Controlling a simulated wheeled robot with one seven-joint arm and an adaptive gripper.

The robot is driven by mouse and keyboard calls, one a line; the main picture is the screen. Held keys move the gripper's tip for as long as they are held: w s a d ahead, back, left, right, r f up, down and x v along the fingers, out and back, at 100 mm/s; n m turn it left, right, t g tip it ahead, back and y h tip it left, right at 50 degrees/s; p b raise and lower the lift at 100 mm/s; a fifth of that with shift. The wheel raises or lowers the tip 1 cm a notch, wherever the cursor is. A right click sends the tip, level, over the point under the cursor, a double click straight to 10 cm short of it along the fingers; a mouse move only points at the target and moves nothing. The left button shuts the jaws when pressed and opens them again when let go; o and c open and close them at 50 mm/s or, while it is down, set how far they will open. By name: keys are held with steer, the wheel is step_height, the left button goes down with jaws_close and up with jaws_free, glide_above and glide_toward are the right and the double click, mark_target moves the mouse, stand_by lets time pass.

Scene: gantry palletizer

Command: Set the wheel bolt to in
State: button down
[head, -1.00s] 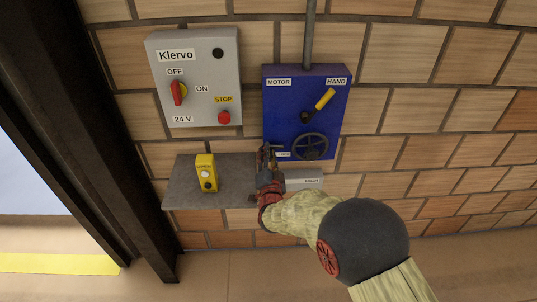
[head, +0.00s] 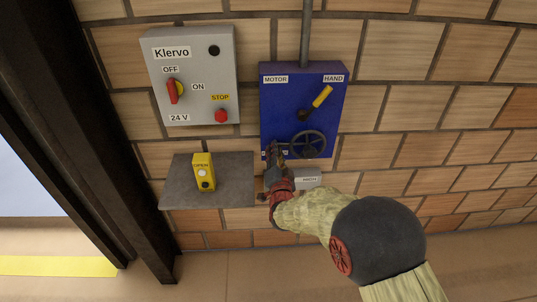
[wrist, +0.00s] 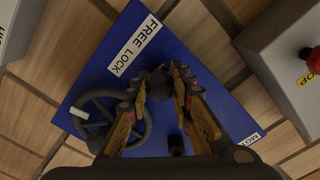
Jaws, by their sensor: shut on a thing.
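The wheel bolt (wrist: 158,86) is a small dark knob on the lower part of the blue box (wrist: 205,90), beside the black handwheel (wrist: 147,122) and near a white FREE LOCK label (wrist: 135,45). My gripper (wrist: 166,74) is shut on the knob in the wrist view, one finger on each side. In the head view my gripper (head: 273,150) is at the box's lower left, just left of the handwheel (head: 308,144), and hides the bolt. Whether the bolt reaches into the wheel cannot be seen.
A yellow lever (head: 322,96) points toward HAND above the wheel. A grey Klervo cabinet (head: 195,75) with a red switch and stop button hangs to the left. A shelf (head: 235,180) below it carries a yellow button box (head: 204,173). A small grey box (head: 307,178) sits below the wheel.

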steer(key=shift+d, duration=0.2)
steer(key=c, duration=1.5)
jaws_free()
steer(key=shift+c, duration=0.2)
steer(key=s, duration=1.2)
steer(key=shift+a, duration=0.15)
steer(key=shift+f, duration=0.1)
